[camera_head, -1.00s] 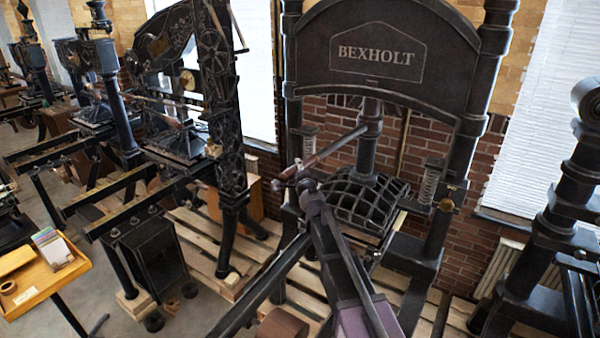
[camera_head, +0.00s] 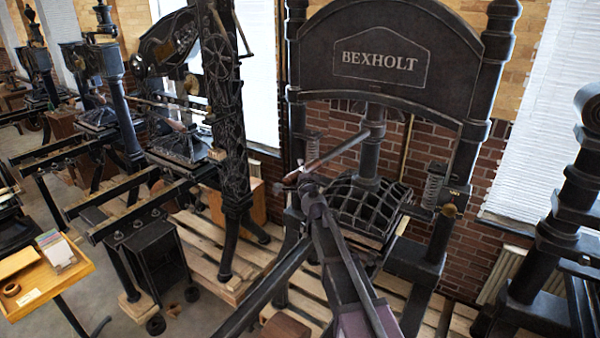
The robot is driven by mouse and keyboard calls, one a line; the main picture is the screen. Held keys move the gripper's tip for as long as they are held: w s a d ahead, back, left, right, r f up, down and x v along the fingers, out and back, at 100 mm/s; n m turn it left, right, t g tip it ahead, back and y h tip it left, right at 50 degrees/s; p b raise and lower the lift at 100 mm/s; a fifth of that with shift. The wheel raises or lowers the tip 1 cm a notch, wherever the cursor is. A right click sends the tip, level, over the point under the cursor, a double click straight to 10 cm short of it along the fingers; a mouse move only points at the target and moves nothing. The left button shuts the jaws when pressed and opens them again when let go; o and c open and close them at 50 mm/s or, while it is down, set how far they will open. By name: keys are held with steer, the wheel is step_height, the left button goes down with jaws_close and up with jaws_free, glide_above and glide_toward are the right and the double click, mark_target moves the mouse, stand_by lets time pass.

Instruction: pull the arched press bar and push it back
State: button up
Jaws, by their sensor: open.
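The arched press stands at centre right, a black iron frame with a rounded head (camera_head: 400,62) lettered BEXHOLT. Its press bar (camera_head: 338,150) slants from the central column (camera_head: 370,150) down and left towards me. My arm reaches up from the bottom edge, and my gripper (camera_head: 303,182) is at the bar's outer end. The gripper is open, with its fingers at the handle end. The fingers and handle overlap and look small and dark, so I cannot tell whether they touch. My wrist hides part of the handle.
A ribbed black platen (camera_head: 372,207) sits below the column, behind my arm. Another ornate press (camera_head: 232,130) stands to the left and a dark press (camera_head: 545,250) to the right. A wooden tray stand (camera_head: 45,278) is at lower left.

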steer(key=shift+w+a, duration=0.1)
steer(key=shift+w, duration=0.05)
steer(key=v, duration=1.2)
stand_by(0.3)
steer(key=s+d+f+n+g+b, duration=0.2)
steer(key=s+f+n+g+b, duration=0.15)
steer(key=f, duration=0.45)
steer(key=s+d+f+n+g+y+b, duration=0.1)
steer(key=s+d+f+n+g+b, duration=0.25)
steer(key=f, duration=0.55)
steer(key=s+f+n+g+b, duration=0.2)
steer(key=s+f+n+b, duration=0.1)
steer(key=f+n+b, duration=0.4)
steer(key=s+d+f+n+g+h+b, duration=0.1)
steer(key=s+d+f+g+h+b, duration=0.4)
steer(key=s+d+f, duration=0.9)
steer(key=shift+s+d+f+g+h+b, duration=0.35)
steer(key=shift+s+f+g+b, duration=0.35)
steer(key=shift+f+g+b, duration=0.8)
steer(key=shift+r, duration=0.15)
